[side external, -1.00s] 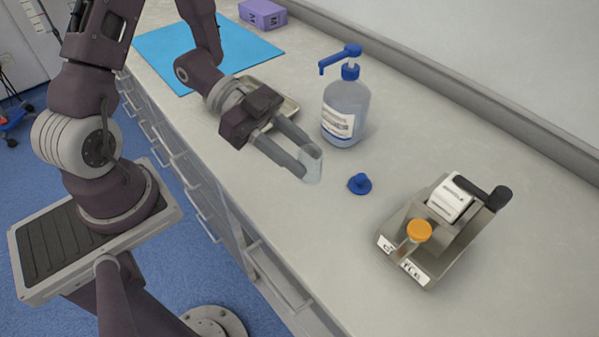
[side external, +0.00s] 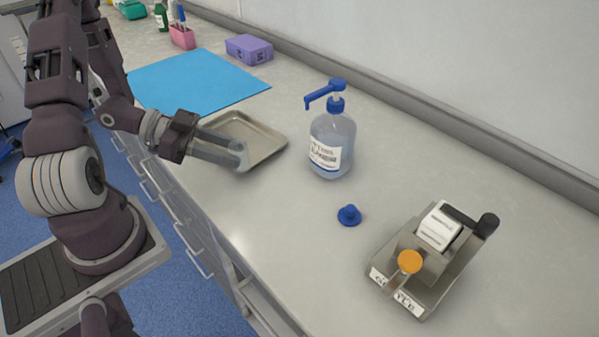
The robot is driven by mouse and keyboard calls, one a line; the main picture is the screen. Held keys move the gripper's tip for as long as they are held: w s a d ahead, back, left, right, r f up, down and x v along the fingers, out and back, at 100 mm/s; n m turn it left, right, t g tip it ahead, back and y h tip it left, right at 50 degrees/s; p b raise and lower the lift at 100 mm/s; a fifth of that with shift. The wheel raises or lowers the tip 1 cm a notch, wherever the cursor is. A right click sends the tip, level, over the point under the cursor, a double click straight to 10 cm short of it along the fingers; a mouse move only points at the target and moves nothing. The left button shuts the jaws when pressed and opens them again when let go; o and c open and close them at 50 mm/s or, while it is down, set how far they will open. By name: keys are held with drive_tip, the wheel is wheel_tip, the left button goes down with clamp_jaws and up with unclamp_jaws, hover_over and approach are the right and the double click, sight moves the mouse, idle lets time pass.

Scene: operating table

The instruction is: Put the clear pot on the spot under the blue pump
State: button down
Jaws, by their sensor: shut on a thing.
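My gripper (side external: 228,149) is shut on the small clear pot (side external: 240,158), which shows as a faint see-through shape at the fingertips. The pot is held in front of the metal tray in the picture, left of the pump bottle; its height above the counter is hard to tell. The clear bottle (side external: 331,150) with a white label stands upright on the counter. Its blue pump (side external: 337,88) has a spout that points left, towards my gripper's side. No marked spot shows on the counter under the spout.
A shallow metal tray (side external: 268,151) lies behind my fingers. A blue cap (side external: 349,215) sits in front of the bottle. A label dispenser with an orange knob (side external: 410,262) stands at right. A blue mat (side external: 200,80) and purple box (side external: 249,49) lie behind.

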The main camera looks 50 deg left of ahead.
drive_tip(key=w+d, duration=0.9)
drive_tip(key=shift+w+d, duration=0.2)
drive_tip(key=shift+d, duration=0.1)
wheel_tip(320, 180, down, 3)
drive_tip(key=shift+w, duration=0.15)
drive_tip(key=shift+f, duration=0.25)
drive_tip(key=c, duration=0.9)
unclamp_jaws()
drive_tip(key=shift+f, duration=0.15)
drive_tip(key=shift+c, duration=0.2)
